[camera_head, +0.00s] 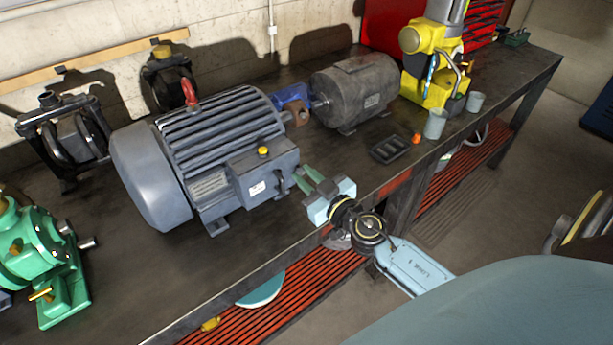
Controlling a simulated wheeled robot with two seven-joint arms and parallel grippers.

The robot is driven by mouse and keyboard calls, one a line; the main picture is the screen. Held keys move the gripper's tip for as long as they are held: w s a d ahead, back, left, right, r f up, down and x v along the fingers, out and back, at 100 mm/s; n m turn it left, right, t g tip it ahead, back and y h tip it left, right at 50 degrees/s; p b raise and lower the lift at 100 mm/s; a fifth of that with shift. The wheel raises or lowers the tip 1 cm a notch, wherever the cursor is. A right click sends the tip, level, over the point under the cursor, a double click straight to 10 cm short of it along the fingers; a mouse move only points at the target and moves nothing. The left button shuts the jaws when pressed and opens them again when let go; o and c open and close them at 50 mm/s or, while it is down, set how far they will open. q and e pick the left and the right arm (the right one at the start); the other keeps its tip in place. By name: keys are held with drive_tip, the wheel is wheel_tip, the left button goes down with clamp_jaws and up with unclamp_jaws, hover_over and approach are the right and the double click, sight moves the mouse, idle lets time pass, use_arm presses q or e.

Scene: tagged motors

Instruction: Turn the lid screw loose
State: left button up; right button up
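A large grey motor (225,125) with cooling fins and a red lifting eye stands on the workbench. A terminal box (268,175) with a flat lid sits on its near side. A yellow screw (263,151) stands up from the lid. My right gripper (303,178) is just right of the terminal box, apart from the screw. Its two green fingers are spread with a gap between them, and it holds nothing I can see. My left gripper is not in view.
A smaller dark motor (355,92) and a black tray (389,149) are farther right on the workbench (170,265). A yellow machine (430,65) and grey cups (435,123) stand beyond. A green pump (40,255) is at the left. The front bench edge is fairly clear.

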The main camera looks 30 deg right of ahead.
clamp_jaws()
